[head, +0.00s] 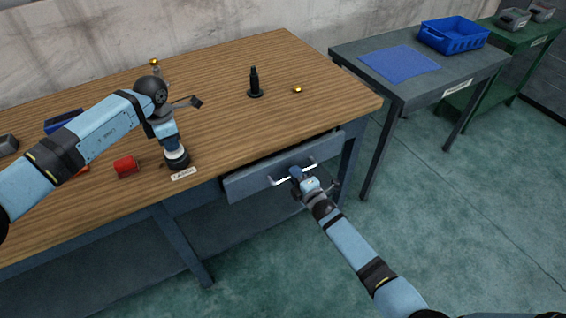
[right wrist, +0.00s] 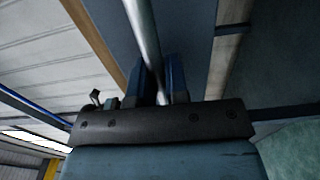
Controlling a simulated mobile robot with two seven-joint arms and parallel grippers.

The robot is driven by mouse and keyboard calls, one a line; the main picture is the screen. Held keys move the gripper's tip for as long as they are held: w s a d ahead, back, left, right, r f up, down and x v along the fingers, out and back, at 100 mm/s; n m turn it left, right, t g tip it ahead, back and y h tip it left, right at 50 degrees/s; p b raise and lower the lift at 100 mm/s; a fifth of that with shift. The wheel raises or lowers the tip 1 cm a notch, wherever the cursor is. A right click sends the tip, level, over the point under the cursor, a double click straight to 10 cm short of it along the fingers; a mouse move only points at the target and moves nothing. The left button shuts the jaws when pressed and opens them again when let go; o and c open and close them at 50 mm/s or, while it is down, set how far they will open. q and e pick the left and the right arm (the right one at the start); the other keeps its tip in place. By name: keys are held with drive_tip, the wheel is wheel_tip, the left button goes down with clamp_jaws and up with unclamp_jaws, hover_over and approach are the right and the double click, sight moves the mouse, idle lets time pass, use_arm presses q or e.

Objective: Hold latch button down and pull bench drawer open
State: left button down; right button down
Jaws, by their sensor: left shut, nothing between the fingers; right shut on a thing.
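The bench drawer (head: 250,183) is under the front right of the wooden bench; its front stands a little out from the bench, with a dark gap above it. My right gripper (head: 297,174) is shut on the drawer's silver bar handle (head: 281,181). In the right wrist view the handle (right wrist: 141,28) runs between the blue fingers of my right gripper (right wrist: 157,82). My left gripper (head: 176,153) is shut and points down at the bench's front edge, over a dark round base beside a small label (head: 184,174). The latch button itself is mostly hidden beneath it.
The wooden benchtop (head: 225,90) holds a black stepped post (head: 254,82), a small brass piece (head: 297,89) and a red cylinder (head: 126,166) close to my left gripper. A grey side table (head: 385,88) with a blue bin (head: 453,37) stands right. The floor before the drawer is clear.

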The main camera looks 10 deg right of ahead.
use_arm(q)
drive_tip(key=shift+f, duration=0.1)
use_arm(e)
drive_tip(key=shift+v, duration=2.95)
drive_tip(key=c, duration=1)
unclamp_jaws()
drive_tip(key=shift+v, duration=3)
use_arm(q)
drive_tip(key=shift+r+p, duration=1.65)
drive_tip(key=shift+r, duration=1.9)
use_arm(e)
drive_tip(key=shift+r, duration=1.65)
